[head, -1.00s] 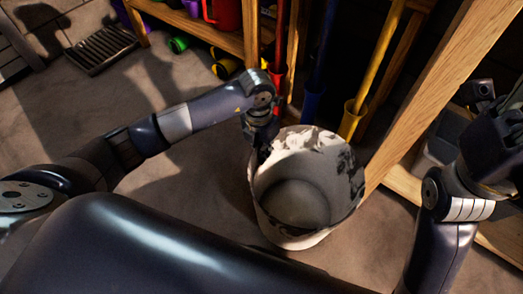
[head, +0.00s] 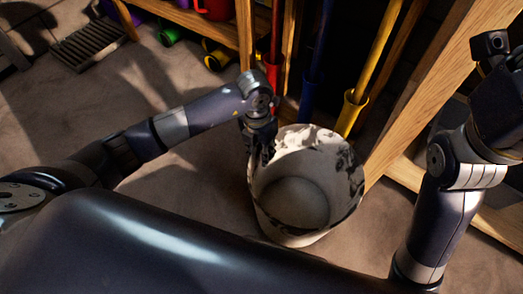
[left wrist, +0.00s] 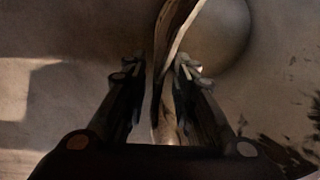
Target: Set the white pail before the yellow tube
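The white pail (head: 290,226) with dark blotches stands open-topped at the centre of the head view. The yellow tube (head: 350,114), with a yellow pole in it, is just behind the pail's far rim, to the right. My left gripper (head: 262,150) is at the pail's left rim. In the left wrist view the pail's wall (left wrist: 172,40) runs between the two fingers of this gripper (left wrist: 160,75), which close on it. My right gripper (head: 495,60) is at the right edge of the head view; its fingers cannot be made out clearly.
A blue tube (head: 309,103) and a red tube (head: 271,72) stand left of the yellow one. A wooden post (head: 425,100) slants close to the pail's right side. A floor grate (head: 88,45) lies far left. Open floor (head: 165,200) is left of the pail.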

